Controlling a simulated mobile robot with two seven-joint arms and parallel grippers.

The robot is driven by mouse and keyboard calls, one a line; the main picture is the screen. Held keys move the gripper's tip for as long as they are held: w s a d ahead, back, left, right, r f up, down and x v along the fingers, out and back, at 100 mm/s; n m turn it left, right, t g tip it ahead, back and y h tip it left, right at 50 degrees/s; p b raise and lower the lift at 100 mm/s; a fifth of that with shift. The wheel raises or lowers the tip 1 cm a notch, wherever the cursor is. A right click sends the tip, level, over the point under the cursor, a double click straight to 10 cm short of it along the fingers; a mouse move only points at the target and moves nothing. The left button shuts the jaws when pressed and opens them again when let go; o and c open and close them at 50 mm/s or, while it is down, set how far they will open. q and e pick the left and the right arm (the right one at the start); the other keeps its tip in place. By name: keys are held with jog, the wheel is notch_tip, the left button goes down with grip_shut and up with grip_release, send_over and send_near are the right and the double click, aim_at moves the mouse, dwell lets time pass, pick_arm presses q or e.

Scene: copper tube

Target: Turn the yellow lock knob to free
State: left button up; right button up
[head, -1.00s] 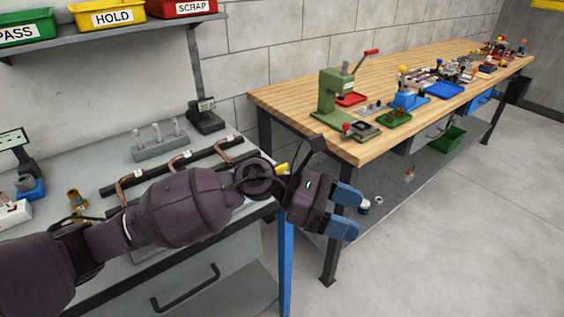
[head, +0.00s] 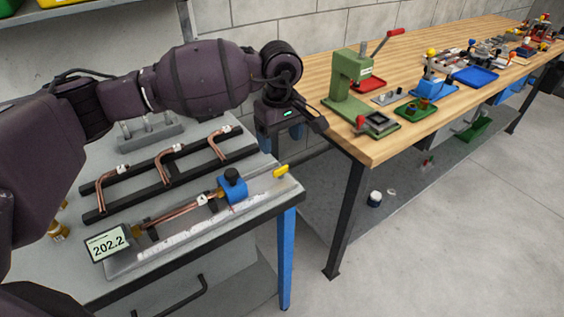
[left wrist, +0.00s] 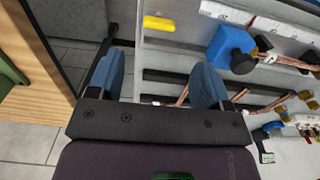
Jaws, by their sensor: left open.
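The yellow lock knob (head: 280,171) is a small yellow bar at the right end of the measuring fixture (head: 160,243) on the grey bench. It also shows near the top of the left wrist view (left wrist: 160,24). A blue block with a black knob (head: 232,185) sits on the fixture beside a copper tube (head: 180,212). My right gripper is not in view.
A black rack (head: 172,178) with several bent copper tubes lies behind the fixture. A display (head: 107,243) reads 202.2. A wooden table (head: 345,145) with a green press (head: 350,85) stands to the right, its near corner close to my left gripper.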

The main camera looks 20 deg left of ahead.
aim_at(280, 168)
pick_arm(q)
notch_tip(280, 168, down, 9)
jog(key=shift+r, duration=0.15)
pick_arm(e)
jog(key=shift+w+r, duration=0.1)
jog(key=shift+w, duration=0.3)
pick_arm(q)
jog(key=shift+c, duration=0.7)
jog(key=c, duration=0.8)
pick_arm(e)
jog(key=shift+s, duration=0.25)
